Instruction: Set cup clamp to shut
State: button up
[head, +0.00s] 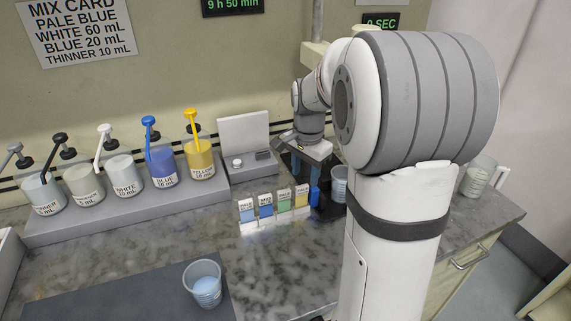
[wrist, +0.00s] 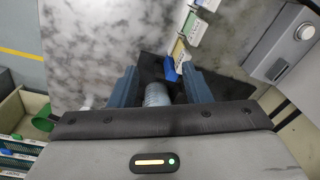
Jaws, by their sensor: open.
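A clear cup (head: 339,180) stands at the back of the counter, partly hidden behind my arm. Beside it is a small blue part (head: 314,192) at the edge of a dark base (head: 293,163); it may be the clamp's lever, but I cannot tell its setting. In the wrist view my gripper (wrist: 158,82) is open, with the cup (wrist: 157,95) showing between its fingers and the blue part (wrist: 170,69) just beyond, near the right finger. I cannot tell whether either finger touches anything. In the head view my gripper (head: 314,152) is above the dark base.
Several pump bottles (head: 122,178) stand on a grey shelf at the left. Sample cards (head: 265,207) stand in a row left of the blue part. A cup of pale blue liquid (head: 204,288) is in front. A clear jug (head: 478,176) stands right. The middle counter is clear.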

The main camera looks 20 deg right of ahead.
aim_at(314, 191)
jog(key=w+d+f+m+g, duration=0.1)
jog(key=w+d+f+m, duration=0.3)
jog(key=w+d+f, duration=0.1)
jog(key=shift+w+d+f+m, duration=0.3)
jog(key=shift+w+d+f, duration=0.1)
jog(key=shift+w, duration=0.1)
jog(key=shift+w+d+f, duration=0.15)
jog(key=shift+f, duration=0.1)
notch_tip(314, 191, down, 8)
jog(key=shift+r+p, duration=0.2)
jog(key=shift+p, duration=0.1)
jog(key=shift+c, duration=0.3)
grip_shut()
